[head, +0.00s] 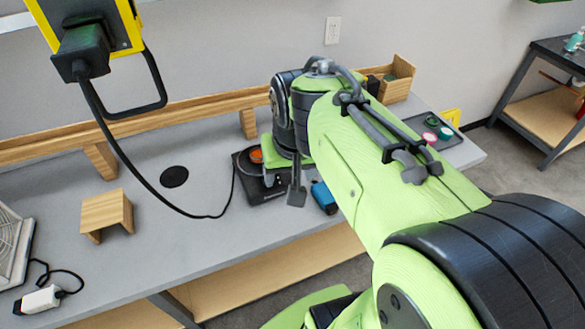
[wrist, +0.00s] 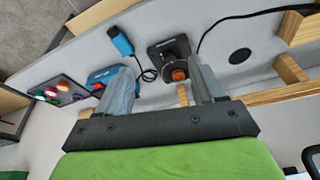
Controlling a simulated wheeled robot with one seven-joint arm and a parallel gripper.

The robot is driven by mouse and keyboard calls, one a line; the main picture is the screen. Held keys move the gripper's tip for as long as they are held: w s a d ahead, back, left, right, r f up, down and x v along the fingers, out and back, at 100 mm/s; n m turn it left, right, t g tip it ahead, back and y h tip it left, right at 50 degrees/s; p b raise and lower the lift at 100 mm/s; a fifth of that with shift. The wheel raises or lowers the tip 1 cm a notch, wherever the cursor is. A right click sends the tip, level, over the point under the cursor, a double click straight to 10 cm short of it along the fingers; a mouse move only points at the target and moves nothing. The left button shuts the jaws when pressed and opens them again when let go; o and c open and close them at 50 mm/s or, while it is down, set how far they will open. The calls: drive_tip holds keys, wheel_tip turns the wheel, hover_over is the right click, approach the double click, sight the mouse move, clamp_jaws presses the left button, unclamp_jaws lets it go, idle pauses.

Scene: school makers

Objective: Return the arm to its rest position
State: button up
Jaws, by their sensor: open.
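My green arm reaches from the lower right of the head view over the grey workbench (head: 70,240). My gripper (head: 296,195) is seen there only in part, above the bench beside a black device with an orange knob (head: 255,156). In the wrist view my gripper (wrist: 163,85) has its two grey fingers well apart. Nothing is held between them. The black device (wrist: 168,55) and a blue tool (wrist: 106,78) lie on the bench beyond the fingers. Much of the bench behind my arm is hidden in the head view.
A wooden stand (head: 106,213), a white plug (head: 38,299) and a round black grommet (head: 174,177) are on the left of the bench. A yellow unit (head: 130,30) hangs with a cable at upper left. A tray (head: 450,138) with coloured rolls lies right.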

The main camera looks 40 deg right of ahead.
drive_tip(key=shift+w, duration=0.1)
idle(0.3)
drive_tip(key=s+a+n+t, duration=0.2)
drive_tip(key=s+a+n, duration=0.2)
drive_tip(key=s+a, duration=0.3)
drive_tip(key=shift+s+a+n+t+y, duration=0.2)
drive_tip(key=shift+s+n+t+y, duration=0.15)
drive_tip(key=shift+s, duration=0.9)
drive_tip(key=shift+f, duration=0.1)
